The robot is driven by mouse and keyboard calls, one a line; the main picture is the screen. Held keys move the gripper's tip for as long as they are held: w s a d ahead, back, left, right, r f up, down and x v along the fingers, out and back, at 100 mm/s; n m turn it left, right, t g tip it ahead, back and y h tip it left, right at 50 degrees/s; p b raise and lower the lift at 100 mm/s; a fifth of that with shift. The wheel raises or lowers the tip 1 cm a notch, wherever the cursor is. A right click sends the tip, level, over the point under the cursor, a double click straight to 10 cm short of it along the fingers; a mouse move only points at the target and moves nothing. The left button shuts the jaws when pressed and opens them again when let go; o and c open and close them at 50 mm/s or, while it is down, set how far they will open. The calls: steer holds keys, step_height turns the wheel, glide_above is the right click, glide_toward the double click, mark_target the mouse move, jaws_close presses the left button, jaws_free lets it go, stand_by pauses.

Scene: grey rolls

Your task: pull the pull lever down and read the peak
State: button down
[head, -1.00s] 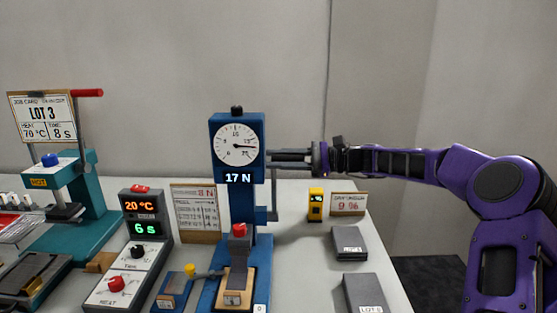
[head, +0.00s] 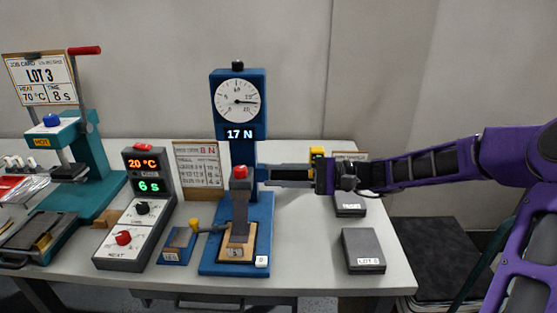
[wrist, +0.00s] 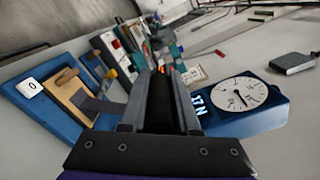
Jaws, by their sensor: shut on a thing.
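The blue pull tester (head: 264,215) stands upright on the table with a round dial (head: 237,99) on its column. The dial needle points right, and the display (head: 239,134) reads 17 N. My gripper (head: 268,174) is at the column's right side, well below the dial, and is shut on the pull lever. In the wrist view, the lever's dark grip (wrist: 159,105) lies between my fingers. Most of the lever is hidden by the fingers. A grey strip (head: 240,216) stands under the red-topped clamp (head: 240,172) on the tester's base.
A heater control box (head: 110,243) showing 20 °C and 6 s stands left of the tester. A teal press (head: 98,170) is farther left. A grey lot box (head: 363,250) lies at the right. A white zero button (head: 261,261) is on the tester's base.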

steer(key=shift+s+f, duration=0.2)
steer(key=shift+f, duration=0.65)
steer(key=c, duration=0.7)
jaws_free()
steer(key=shift+o, duration=0.2)
steer(key=shift+r, duration=0.2)
steer(key=shift+d, duration=0.15)
steer(key=d+p, duration=0.1)
steer(key=d, duration=1.6)
steer(key=shift+p, duration=0.4)
steer(key=shift+f, duration=0.1)
